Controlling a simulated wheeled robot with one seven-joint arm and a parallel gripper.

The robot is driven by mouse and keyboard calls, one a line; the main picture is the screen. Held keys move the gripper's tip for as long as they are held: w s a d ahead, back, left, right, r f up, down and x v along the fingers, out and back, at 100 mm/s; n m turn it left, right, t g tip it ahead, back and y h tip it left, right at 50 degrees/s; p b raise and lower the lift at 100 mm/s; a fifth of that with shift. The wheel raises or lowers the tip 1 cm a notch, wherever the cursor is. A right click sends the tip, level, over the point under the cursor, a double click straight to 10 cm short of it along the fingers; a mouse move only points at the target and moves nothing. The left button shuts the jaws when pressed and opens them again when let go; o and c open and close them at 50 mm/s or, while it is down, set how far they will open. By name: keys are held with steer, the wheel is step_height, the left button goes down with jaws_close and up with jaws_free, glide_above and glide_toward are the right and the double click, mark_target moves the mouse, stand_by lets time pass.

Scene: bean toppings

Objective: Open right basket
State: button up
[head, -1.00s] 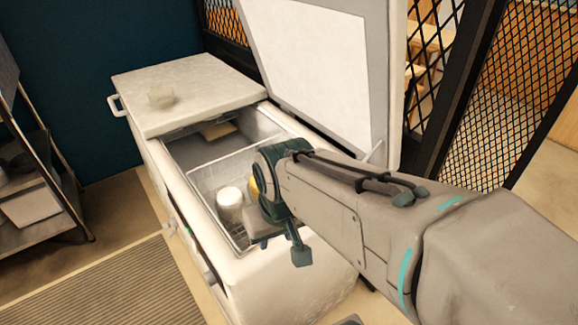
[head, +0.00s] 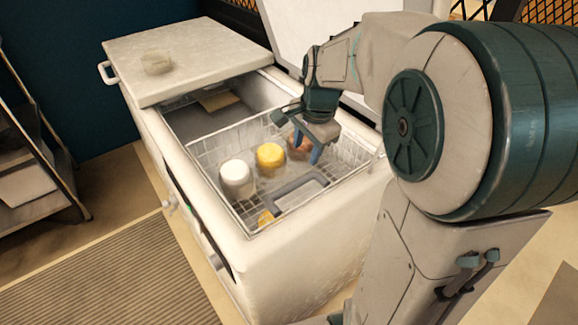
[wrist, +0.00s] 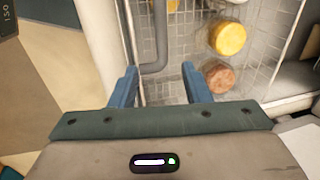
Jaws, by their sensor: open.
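The wire basket (head: 268,126) hangs in the open half of the white chest freezer (head: 300,262); the basket's wire mesh also shows in the wrist view (wrist: 195,48). It holds a white tub (head: 237,180), a yellow tub (head: 270,158), a brown tub (head: 297,146) partly hidden by my gripper, and a grey frame-like part (head: 300,190). My gripper (head: 298,138) is open and empty over the basket's far right part. In the wrist view, its blue fingers (wrist: 160,78) point toward the basket's rim area, with the brown tub (wrist: 218,76) just beyond the right finger. I cannot tell whether they touch anything.
The right lid (head: 300,40) stands raised behind my arm. A metal shelf (head: 35,160) is at the left. Floor in front is clear, with a striped mat (head: 110,275).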

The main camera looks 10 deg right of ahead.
mark_target(297, 181)
steer(key=b+x, duration=0.1)
steer(key=x, duration=1.3)
steer(key=shift+w+b, duration=0.1)
steer(key=shift+b, duration=0.25)
jaws_close()
